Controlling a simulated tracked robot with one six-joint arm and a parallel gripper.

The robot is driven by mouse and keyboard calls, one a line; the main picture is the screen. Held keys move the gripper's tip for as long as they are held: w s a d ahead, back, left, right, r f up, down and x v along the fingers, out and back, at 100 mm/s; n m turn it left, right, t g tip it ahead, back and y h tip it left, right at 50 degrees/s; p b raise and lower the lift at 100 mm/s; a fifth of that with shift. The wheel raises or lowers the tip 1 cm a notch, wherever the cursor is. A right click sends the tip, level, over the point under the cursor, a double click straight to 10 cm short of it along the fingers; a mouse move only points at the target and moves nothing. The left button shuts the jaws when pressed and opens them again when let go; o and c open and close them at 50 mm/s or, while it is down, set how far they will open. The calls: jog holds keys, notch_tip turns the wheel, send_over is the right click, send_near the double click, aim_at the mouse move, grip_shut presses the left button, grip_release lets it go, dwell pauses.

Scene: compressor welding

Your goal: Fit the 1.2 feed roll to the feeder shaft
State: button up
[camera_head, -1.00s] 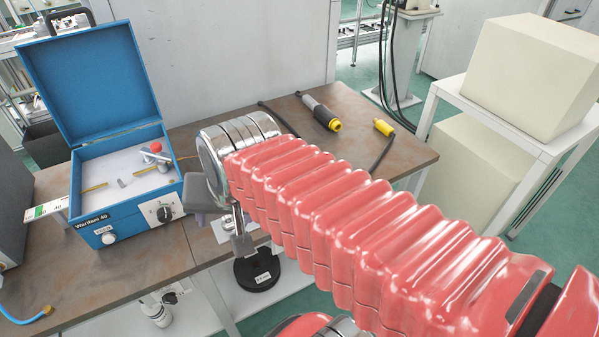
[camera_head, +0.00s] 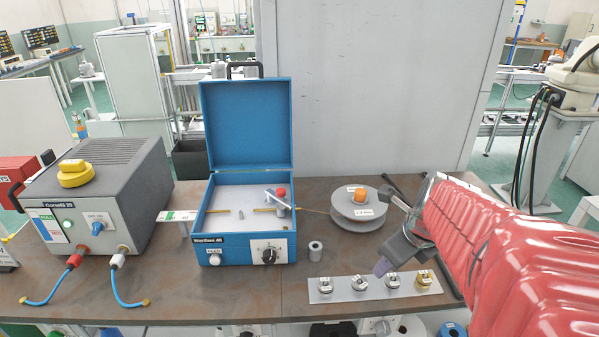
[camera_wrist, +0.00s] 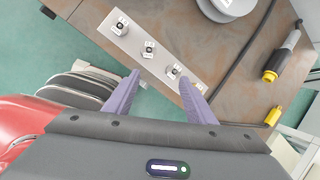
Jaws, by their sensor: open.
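The blue wire feeder (camera_head: 247,250) stands on the bench with its lid up. Inside are a small grey stub (camera_head: 240,214), possibly the shaft, and an arm with a red knob (camera_head: 281,193). Several small metal rolls with labels too small to read sit in a row on a light plate (camera_head: 341,293): (camera_head: 325,285), (camera_head: 359,283), (camera_head: 392,281) and a yellowish one (camera_head: 424,280). My gripper (camera_wrist: 160,79) is open and empty above the plate. In the wrist view one roll (camera_wrist: 173,70) appears between its fingertips, nearer the right one.
A wire spool (camera_head: 345,221) stands right of the feeder, and a grey hollow cylinder (camera_head: 315,250) before it. The grey power source (camera_head: 110,190) is at left. A torch with a yellow end (camera_wrist: 277,67) lies on the bench.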

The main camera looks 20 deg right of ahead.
aim_at(394, 278)
jog(key=d+m, duration=0.1)
jog(key=m, duration=0.1)
jog(key=d+f+m, duration=0.1)
jog(key=d+m, duration=0.1)
jog(key=s+d+m, duration=0.1)
jog(key=d+m, duration=0.1)
jog(key=shift+f+m, duration=0.3)
jog(key=shift+x, duration=6.95)
jog(key=shift+c, duration=0.3)
grip_shut()
jog(key=shift+r, duration=0.45)
jog(key=shift+r, duration=2.65)
